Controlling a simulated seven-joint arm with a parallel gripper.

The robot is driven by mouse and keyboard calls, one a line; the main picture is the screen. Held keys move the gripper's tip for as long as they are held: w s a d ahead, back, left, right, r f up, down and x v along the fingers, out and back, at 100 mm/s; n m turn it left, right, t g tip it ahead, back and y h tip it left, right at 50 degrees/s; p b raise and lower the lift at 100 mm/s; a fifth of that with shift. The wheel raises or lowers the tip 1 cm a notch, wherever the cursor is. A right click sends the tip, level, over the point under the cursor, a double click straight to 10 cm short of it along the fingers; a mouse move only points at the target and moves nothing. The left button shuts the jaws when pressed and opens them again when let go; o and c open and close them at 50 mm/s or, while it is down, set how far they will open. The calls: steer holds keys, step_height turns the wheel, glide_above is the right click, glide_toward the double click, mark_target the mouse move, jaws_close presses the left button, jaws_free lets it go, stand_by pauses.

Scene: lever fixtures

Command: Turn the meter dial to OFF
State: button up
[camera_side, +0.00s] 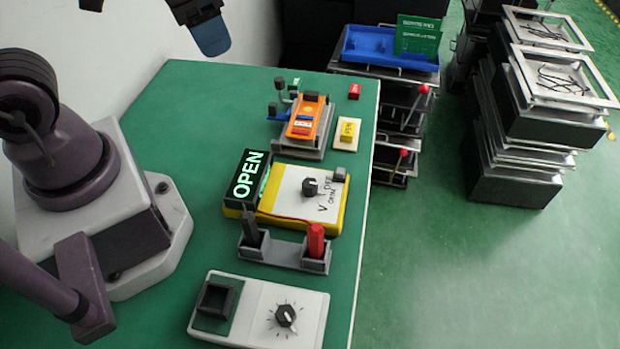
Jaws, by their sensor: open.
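The meter (272,221) is a yellow-edged box in the middle of the green table, with a white face and a lit sign (249,176) reading OPEN. Its black dial (310,187) sits on the white face. Small marks beside the dial include a V and what looks like OFF; they are hard to read, and I cannot tell where the dial points. My gripper (151,22) is at the top edge, mostly out of frame, with a dark blue-tipped finger showing. It is open and empty, above and apart from the meter.
In front of the meter stand a grey holder (284,252) with a black and a red handle, and a white box (250,309) with another black dial. Behind is an orange device (307,118) with a yellow block (347,132) beside it. The table's right edge is close.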

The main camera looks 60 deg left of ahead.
mark_target(310, 183)
steer(key=w+d+f+m+g, duration=0.3)
steer(key=w+d+f+m, duration=0.65)
steer(key=f+m, duration=0.35)
steer(key=f, duration=0.8)
steer(key=s+f, duration=0.1)
steer(key=f, duration=0.4)
steer(key=shift+d, duration=0.2)
steer(key=c, duration=0.9)
